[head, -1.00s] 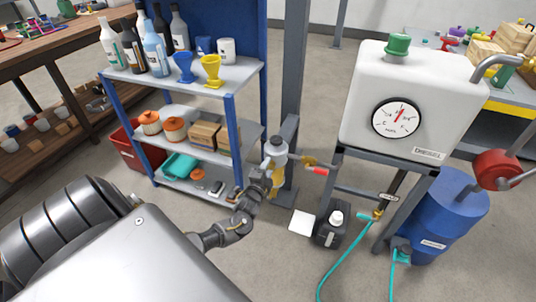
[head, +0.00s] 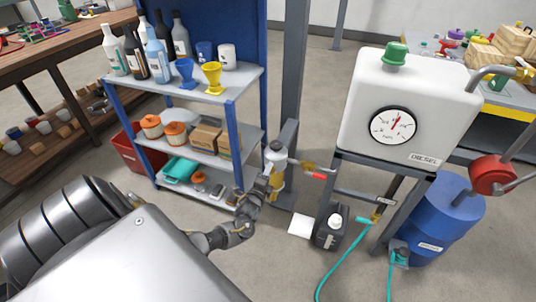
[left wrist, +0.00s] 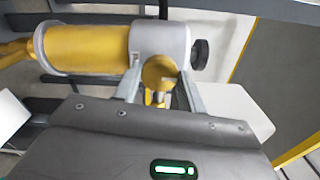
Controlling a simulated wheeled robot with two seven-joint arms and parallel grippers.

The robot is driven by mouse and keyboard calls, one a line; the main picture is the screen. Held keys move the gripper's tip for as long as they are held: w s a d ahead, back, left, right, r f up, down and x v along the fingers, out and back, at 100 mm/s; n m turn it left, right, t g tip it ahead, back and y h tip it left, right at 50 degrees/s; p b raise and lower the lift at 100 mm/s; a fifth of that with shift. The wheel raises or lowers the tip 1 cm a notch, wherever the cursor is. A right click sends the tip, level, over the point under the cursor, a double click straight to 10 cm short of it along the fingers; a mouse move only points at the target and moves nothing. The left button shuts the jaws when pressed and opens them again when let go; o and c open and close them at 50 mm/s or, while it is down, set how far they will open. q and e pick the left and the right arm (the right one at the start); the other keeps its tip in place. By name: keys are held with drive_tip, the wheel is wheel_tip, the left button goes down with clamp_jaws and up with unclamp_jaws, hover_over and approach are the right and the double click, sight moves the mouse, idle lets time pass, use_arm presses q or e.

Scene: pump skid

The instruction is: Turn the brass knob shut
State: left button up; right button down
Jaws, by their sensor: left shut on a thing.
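The brass knob (left wrist: 158,72) is a round yellow disc below the grey head (left wrist: 162,42) of a filter in the left wrist view. The two fingers of my left gripper (left wrist: 159,84) stand on either side of the knob, and the gripper is shut on it. The filter's yellow bowl (left wrist: 85,48) lies to the left of the head there. In the head view my left gripper (head: 268,174) reaches the filter (head: 276,156) beside the grey post, and the knob is hidden or too small to tell. My right gripper is not in view.
A brass valve with a red handle (head: 319,175) sits just right of the filter. A blue shelf (head: 233,95) with bottles stands left. The white diesel tank (head: 372,95), a black canister (head: 328,228) and a blue drum (head: 440,222) are to the right.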

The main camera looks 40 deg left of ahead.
use_arm(q)
drive_tip(key=o, duration=1)
drive_tip(key=shift+c, duration=0.2)
drive_tip(key=shift+s+d, duration=0.1)
drive_tip(key=p+v, duration=0.1)
drive_tip(key=v, duration=0.9)
drive_tip(key=shift+s+p, duration=0.25)
drive_tip(key=shift+p, duration=0.15)
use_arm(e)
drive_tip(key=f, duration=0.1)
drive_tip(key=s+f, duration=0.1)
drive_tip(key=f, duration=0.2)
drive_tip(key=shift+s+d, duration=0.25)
use_arm(q)
drive_tip(key=shift+d, duration=0.15)
